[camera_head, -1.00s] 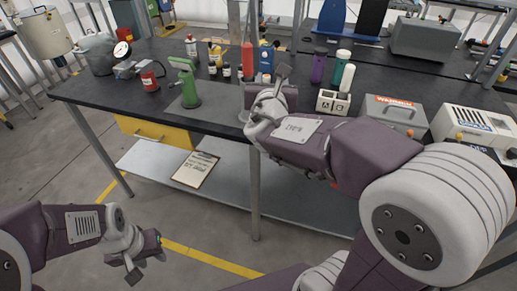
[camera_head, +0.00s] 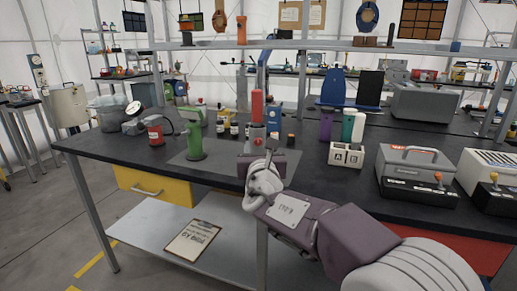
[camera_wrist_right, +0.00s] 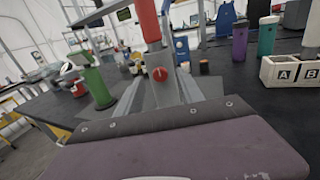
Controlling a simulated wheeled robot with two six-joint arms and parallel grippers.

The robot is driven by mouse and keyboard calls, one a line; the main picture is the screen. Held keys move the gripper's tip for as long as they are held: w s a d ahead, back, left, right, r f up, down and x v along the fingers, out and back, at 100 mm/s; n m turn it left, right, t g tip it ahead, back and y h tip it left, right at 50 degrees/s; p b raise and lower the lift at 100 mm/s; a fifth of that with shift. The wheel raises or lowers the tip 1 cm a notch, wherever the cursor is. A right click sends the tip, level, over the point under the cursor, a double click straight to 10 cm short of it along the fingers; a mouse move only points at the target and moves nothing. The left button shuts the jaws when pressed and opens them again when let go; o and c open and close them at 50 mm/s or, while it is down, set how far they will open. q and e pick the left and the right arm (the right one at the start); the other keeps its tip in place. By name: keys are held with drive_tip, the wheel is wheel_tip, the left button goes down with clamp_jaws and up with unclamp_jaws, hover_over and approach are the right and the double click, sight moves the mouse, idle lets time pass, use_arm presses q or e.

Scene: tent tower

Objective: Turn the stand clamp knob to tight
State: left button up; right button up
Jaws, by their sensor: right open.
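The stand clamp is a grey block (camera_head: 257,134) with a red cylinder (camera_head: 257,104) upright above it, on the mat near the front of the workbench. In the right wrist view its round red knob (camera_wrist_right: 161,74) faces me, below the red cylinder (camera_wrist_right: 149,20). My right gripper (camera_wrist_right: 160,88) is open and empty. Its two grey fingers point toward the clamp, one on each side of the knob in the picture. I cannot tell whether they touch it. My left gripper is out of view.
A green stand (camera_head: 194,140) is left of the clamp. Small bottles stand behind it. A purple bottle (camera_head: 326,127) and white blocks marked A and B (camera_head: 346,154) are to the right, then a grey case (camera_head: 416,168). A shelf (camera_head: 300,44) spans the back.

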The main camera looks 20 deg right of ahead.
drive_tip(key=shift+x, duration=0.85)
drive_tip(key=shift+c, duration=0.4)
clamp_jaws()
